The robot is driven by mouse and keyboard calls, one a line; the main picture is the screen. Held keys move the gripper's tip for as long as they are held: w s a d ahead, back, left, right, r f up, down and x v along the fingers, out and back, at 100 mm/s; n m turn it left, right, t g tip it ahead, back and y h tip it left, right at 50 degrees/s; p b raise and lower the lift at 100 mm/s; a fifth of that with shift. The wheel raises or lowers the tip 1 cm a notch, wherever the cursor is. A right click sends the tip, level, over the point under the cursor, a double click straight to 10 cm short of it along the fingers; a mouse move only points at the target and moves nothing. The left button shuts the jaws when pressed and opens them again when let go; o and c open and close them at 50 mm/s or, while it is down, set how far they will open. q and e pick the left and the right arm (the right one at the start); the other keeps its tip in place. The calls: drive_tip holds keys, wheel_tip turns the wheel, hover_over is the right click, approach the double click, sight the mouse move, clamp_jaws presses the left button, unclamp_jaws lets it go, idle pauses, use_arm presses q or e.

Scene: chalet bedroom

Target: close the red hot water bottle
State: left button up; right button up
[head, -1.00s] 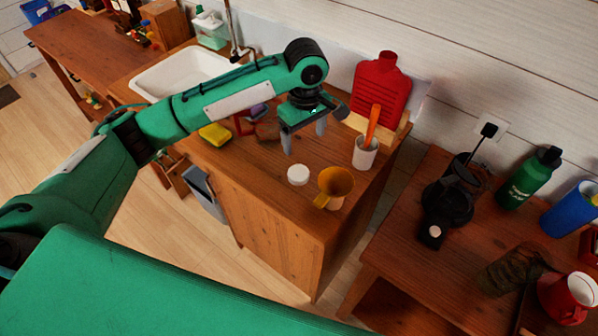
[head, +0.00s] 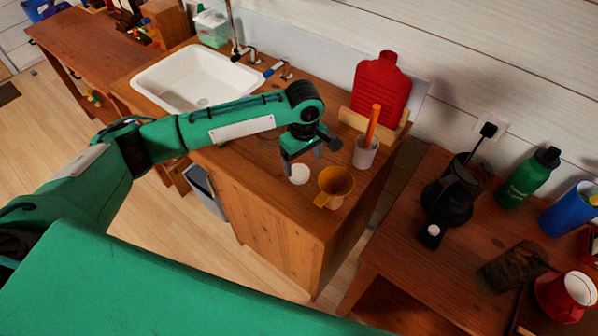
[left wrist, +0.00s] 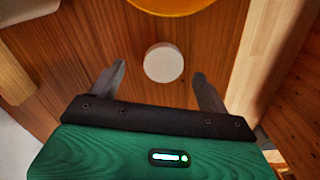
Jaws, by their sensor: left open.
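The red hot water bottle (head: 381,88) stands upright in a wooden holder at the back of the counter, against the wall. Its neck is at the top; I cannot tell at this size whether it is open. A round white cap (head: 299,174) lies on the counter. It also shows in the left wrist view (left wrist: 163,62), ahead of and between my fingers. My left gripper (head: 298,167) is open and empty, pointing down just above the cap; in the left wrist view its two fingers (left wrist: 160,85) are spread wide. My right gripper is not in view.
A yellow funnel (head: 335,186) stands right beside the cap. A white cup (head: 365,152) with an orange-handled tool is behind it. The white sink (head: 195,82) is to the left. A side table (head: 405,240) with bottles stands right.

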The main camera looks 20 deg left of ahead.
sight(299, 172)
use_arm(q)
drive_tip(key=f, duration=0.2)
drive_tip(key=a+f, duration=0.1)
drive_tip(key=shift+f+p, duration=0.35)
drive_tip(key=shift+p, duration=0.05)
drive_tip(key=shift+f, duration=0.45)
drive_tip(key=c, duration=1)
drive_tip(key=shift+c, duration=0.2)
drive_tip(key=shift+r, duration=0.1)
wheel_tip(299, 172, up, 20)
drive_tip(key=b, duration=0.2)
